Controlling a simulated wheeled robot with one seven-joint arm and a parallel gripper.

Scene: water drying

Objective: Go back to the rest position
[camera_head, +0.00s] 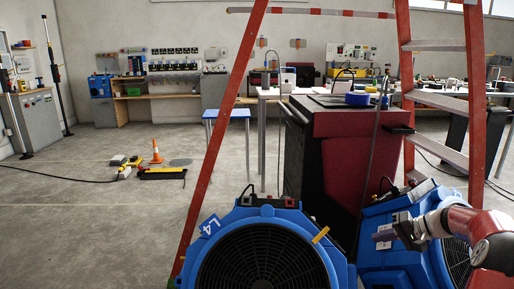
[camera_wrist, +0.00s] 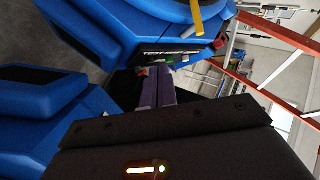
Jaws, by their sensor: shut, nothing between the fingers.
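My gripper (camera_head: 385,237) shows at the lower right of the head view, at the end of my red and grey arm, in front of the right blue blower. Its purple fingers (camera_wrist: 156,88) are together in the wrist view, with nothing seen between them. The blue blower marked L4 (camera_head: 265,255) stands at the bottom centre of the head view, left of my gripper. The right blue blower (camera_head: 372,206) is partly hidden behind my arm. Blue blower housings fill the left and top of the wrist view, close to the fingers. I cannot tell whether the fingers touch them.
A red ladder (camera_head: 224,110) straddles the blowers. A dark red and black cabinet (camera_head: 335,150) stands behind them. Workbenches (camera_head: 160,97) line the back wall.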

